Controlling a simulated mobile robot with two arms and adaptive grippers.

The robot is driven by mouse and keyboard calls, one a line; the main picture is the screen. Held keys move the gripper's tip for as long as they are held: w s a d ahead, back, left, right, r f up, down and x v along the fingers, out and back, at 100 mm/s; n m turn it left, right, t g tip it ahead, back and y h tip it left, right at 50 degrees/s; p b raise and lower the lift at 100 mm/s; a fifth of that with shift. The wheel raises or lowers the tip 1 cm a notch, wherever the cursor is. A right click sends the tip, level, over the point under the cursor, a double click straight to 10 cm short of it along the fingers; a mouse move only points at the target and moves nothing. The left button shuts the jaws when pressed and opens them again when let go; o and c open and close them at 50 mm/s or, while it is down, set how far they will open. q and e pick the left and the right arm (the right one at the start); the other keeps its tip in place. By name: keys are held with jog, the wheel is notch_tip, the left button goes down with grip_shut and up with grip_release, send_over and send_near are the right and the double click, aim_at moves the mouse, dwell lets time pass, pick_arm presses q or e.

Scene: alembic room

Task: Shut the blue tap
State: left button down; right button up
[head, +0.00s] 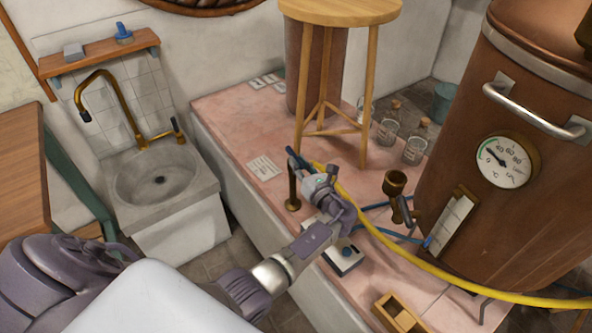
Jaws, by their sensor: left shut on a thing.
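The blue tap (293,157) stands on the pink tiled ledge, at the top of a short upright brass pipe (293,190). Its blue lever shows just beyond my gripper. My left gripper (313,178) reaches in from the lower left and is shut at the tap's lever. The fingers hide part of the lever and the joint with the pipe, so the lever's exact angle is hard to tell. My right gripper is not in view.
A yellow hose (450,284) runs close past my gripper toward the copper boiler (505,110). A wooden stool (371,85) stands behind the tap. A brass funnel (396,183), glass jars (415,150) and a control box (343,260) are nearby. A stone sink (190,195) is at left.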

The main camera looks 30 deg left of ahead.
pick_arm(q)
jog(key=shift+w+d+n+g+y+b, duration=0.15)
jog(key=shift+n+g+y+b, duration=0.15)
jog(key=shift+n+g+b, duration=0.25)
jog(key=shift+w+n+g+y+b, duration=0.15)
jog(key=shift+n+g+y+b, duration=0.2)
jog(key=shift+g, duration=0.3)
jog(key=c, duration=1.1)
grip_release()
jog(key=v, duration=0.7)
jog(key=shift+d, duration=0.25)
